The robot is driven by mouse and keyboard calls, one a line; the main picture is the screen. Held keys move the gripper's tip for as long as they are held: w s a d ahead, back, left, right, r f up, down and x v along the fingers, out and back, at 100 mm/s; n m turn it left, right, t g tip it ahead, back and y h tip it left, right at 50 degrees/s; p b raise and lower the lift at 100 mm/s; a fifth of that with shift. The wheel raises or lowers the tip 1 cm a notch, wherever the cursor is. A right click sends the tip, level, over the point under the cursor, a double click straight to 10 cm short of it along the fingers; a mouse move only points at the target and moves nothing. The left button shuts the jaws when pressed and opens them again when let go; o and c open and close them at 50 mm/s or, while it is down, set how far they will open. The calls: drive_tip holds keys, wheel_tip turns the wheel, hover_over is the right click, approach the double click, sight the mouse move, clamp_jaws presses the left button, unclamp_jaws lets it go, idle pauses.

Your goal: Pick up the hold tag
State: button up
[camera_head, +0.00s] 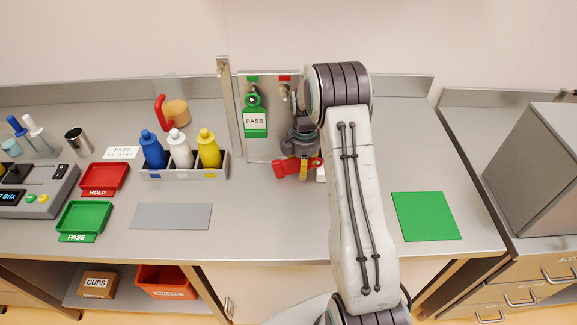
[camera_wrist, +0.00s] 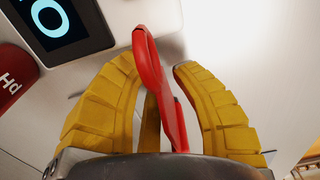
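My gripper (camera_wrist: 158,68) has two ribbed yellow fingers in the wrist view, with their tips leaning inward. A thin red piece (camera_wrist: 170,105), which looks like the hold tag seen edge-on, stands between them. It lies close to the left finger, and a narrow gap shows on its right, so I cannot tell whether the fingers grip it. In the head view a red piece (camera_head: 283,170) shows low at my gripper, partly behind my arm. Its lettering is not readable there. A small red plate (camera_head: 285,78) sits above on the metal panel.
A green PASS tag (camera_head: 255,120) hangs on the panel left of my gripper. A bottle rack (camera_head: 185,174), a red HOLD tray (camera_head: 103,178) and a green PASS tray (camera_head: 84,217) stand left. A green mat (camera_head: 426,215) lies right. The wrist view shows a display (camera_wrist: 62,20) and a red lettered shape (camera_wrist: 12,75).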

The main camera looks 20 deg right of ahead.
drive_tip(key=shift+c, duration=0.2)
clamp_jaws()
idle(0.4)
drive_tip(key=shift+r, duration=0.45)
wheel_tip(320, 180, up, 3)
drive_tip(key=shift+r+b, duration=0.15)
drive_tip(key=shift+b, duration=0.55)
drive_tip(key=s+d+r+b, duration=0.2)
drive_tip(key=s+d+r, duration=0.3)
drive_tip(key=s, duration=0.5)
drive_tip(key=shift+s+r+b, duration=0.25)
drive_tip(key=shift+r+b, duration=0.15)
drive_tip(key=shift+r, duration=0.5)
